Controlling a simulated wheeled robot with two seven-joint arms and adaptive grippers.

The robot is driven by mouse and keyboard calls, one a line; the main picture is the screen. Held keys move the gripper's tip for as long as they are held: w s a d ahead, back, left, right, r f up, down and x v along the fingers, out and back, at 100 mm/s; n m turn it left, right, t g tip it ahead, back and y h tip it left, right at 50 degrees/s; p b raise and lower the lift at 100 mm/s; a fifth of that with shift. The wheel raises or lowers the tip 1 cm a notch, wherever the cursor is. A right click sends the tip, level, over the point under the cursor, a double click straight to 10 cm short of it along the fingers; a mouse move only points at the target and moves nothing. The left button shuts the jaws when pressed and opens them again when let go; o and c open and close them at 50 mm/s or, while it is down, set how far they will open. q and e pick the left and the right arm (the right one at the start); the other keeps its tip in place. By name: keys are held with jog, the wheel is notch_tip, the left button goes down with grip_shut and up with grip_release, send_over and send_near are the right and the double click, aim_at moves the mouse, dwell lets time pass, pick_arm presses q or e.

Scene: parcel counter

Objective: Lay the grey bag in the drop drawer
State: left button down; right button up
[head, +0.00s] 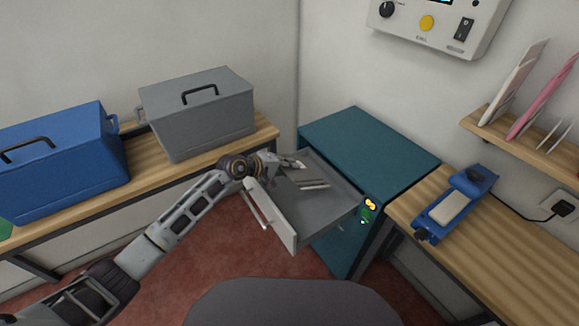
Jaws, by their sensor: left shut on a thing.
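The drop drawer (288,227) is pulled out of the teal cabinet (372,142); it is grey inside, with a pale front and a bar handle. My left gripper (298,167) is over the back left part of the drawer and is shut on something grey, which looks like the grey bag. Its outline is hard to tell from the grey drawer and is partly hidden by the gripper. Pale strips show beside the fingers, inside the drawer. I cannot tell whether the bag touches the drawer floor. My right gripper is not in view.
A blue case (60,165) and a grey case (200,122) with handles stand on the left bench. A blue device (455,205) lies on the right bench. A green and orange item (367,208) is at the drawer's right corner. A control box (440,25) hangs above.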

pick_arm(q)
jog(key=shift+f, duration=0.15)
dwell(0.3)
jog(key=c, duration=1.5)
grip_release()
jog(key=shift+o, duration=0.2)
jog(key=v, duration=1.2)
jog(key=shift+s+a, duration=0.1)
jog(key=shift+a, duration=0.05)
dwell(0.4)
